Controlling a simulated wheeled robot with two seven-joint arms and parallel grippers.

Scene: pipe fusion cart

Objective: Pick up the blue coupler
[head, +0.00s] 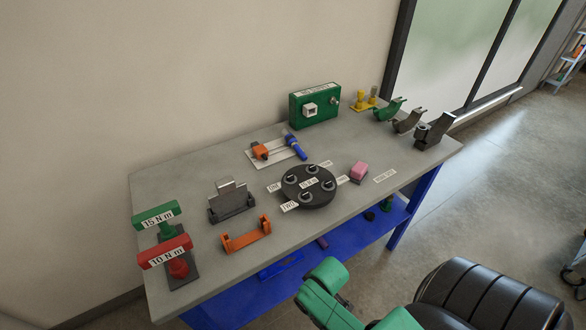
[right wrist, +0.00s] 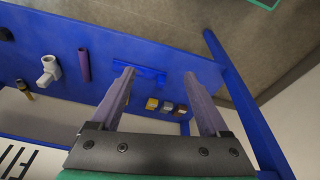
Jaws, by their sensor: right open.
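A blue cylindrical piece (head: 296,146) lies on the pale rail fixture at the back middle of the grey bench top, beside an orange clamp (head: 260,152). I cannot tell for sure whether it is the blue coupler. My right gripper (right wrist: 158,88) is open and empty in the right wrist view, its two fingers spread toward the blue lower shelf (right wrist: 205,70). A flat blue piece (right wrist: 140,72) shows beyond the fingertips, apart from them as far as I can tell. In the head view my right arm comes in at the bottom right, and its fingers are hidden. My left gripper is not in view.
On the lower shelf are a purple tube (right wrist: 84,65), a grey fitting (right wrist: 50,70) and small boxes (right wrist: 152,104). A blue leg (right wrist: 230,75) stands close on the right.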

